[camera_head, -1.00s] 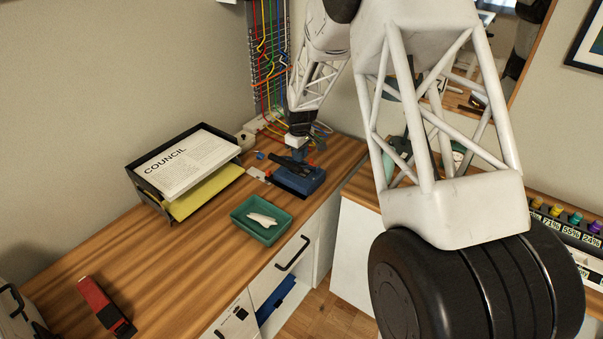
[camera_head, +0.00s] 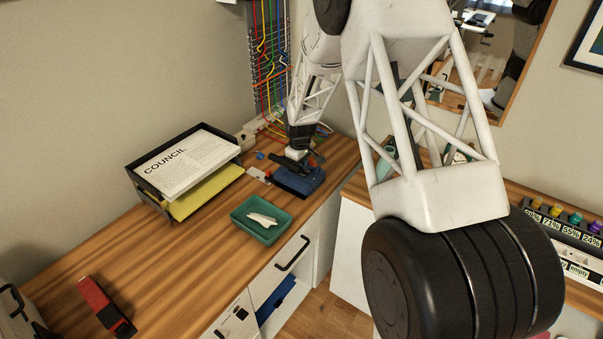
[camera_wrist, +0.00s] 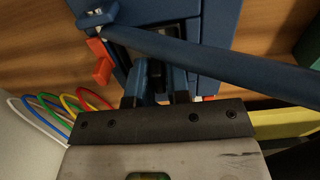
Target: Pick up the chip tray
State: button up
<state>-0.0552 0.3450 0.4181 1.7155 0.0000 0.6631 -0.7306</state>
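A blue desk device with a long lever arm, which looks like a punch (camera_head: 298,181), stands at the back right of the desk. I cannot make out a separate chip tray on it. A small teal tray (camera_head: 245,228) holding a white folded item (camera_head: 263,220) stands in front of it, near the desk edge. My gripper (camera_head: 297,154) is down at the blue device, away from the teal tray.
A black paper tray (camera_head: 150,188) with white and yellow sheets stands left. A red stapler-like tool (camera_head: 103,304) lies front left. Coloured cables (camera_head: 265,70) hang on the back wall. An orange-red piece (camera_wrist: 101,62) shows beside the device. The desk's middle is clear.

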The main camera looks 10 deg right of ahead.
jog(key=shift+c, duration=0.2)
grip_shut()
jog(key=shift+r, duration=0.1)
notch_tip(320, 180, up, 18)
dwell(0.9)
dwell(0.5)
